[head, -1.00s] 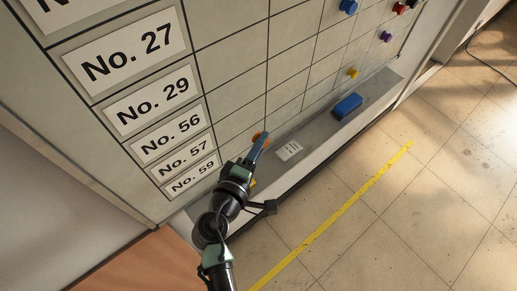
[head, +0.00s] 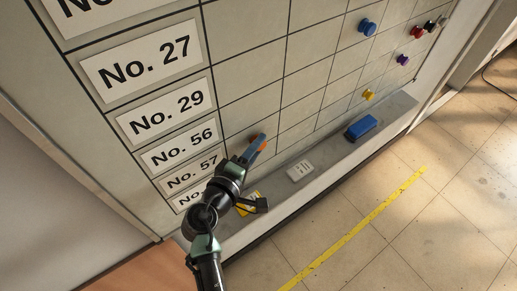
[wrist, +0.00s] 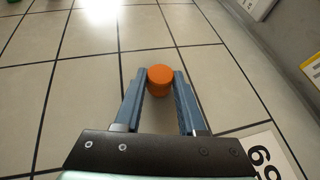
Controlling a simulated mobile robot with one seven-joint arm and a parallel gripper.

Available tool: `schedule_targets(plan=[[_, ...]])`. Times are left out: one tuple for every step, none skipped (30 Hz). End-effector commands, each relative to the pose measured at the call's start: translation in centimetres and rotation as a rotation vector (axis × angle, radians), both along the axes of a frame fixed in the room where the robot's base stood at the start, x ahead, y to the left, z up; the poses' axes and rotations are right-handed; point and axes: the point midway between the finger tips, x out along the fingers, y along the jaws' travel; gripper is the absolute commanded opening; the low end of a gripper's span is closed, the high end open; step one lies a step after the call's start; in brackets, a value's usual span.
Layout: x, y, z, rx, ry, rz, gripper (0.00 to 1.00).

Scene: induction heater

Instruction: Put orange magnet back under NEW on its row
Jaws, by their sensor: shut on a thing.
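The orange magnet (wrist: 159,80) is a short round knob, held between the two blue fingers of my gripper (wrist: 161,74) in the wrist view. In the head view my gripper (head: 257,147) is at the lower left of the gridded board (head: 245,72), to the right of the row labels, and a bit of orange (head: 263,146) shows at its tip. I cannot tell whether the magnet touches the board. The labels No. 56 (head: 180,146) and No. 57 (head: 192,173) are readable; the lowest is partly hidden by my arm. The NEW heading is out of view.
Below the board runs a grey ledge (head: 334,150) with a blue eraser (head: 361,127), a white card (head: 299,171) and a yellow item (head: 249,204). Blue (head: 367,26), yellow (head: 368,95), purple (head: 402,60) and red (head: 417,32) magnets sit farther right. The board around my gripper is clear.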

Motion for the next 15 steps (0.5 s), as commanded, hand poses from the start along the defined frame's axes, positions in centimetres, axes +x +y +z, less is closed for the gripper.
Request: schedule_targets(plan=[[0.00,0.01,0.01,0.000,0.000,0.000,0.00],[-0.01,0.00,0.01,0.000,0.000,0.000,0.00],[-0.01,0.00,0.00,0.000,0.000,0.000,0.00],[-0.01,0.00,0.00,0.000,0.000,0.000,0.00],[-0.01,0.00,0.00,0.000,0.000,0.000,0.00],[0.00,0.00,0.00,0.000,0.000,0.000,0.00],[0.01,0.01,-0.01,0.000,0.000,0.000,0.00],[0.03,0.01,-0.01,0.000,0.000,0.000,0.00],[0.06,0.03,-0.02,0.000,0.000,0.000,0.00],[0.08,0.05,-0.02,0.000,0.000,0.000,0.00],[0.11,0.08,-0.03,0.000,0.000,0.000,0.00],[0.16,0.11,-0.04,0.000,0.000,0.000,0.00],[0.19,0.14,-0.05,0.000,0.000,0.000,0.00],[0.23,0.17,-0.05,0.000,0.000,0.000,0.00],[0.28,0.20,-0.06,0.000,0.000,0.000,0.00]])
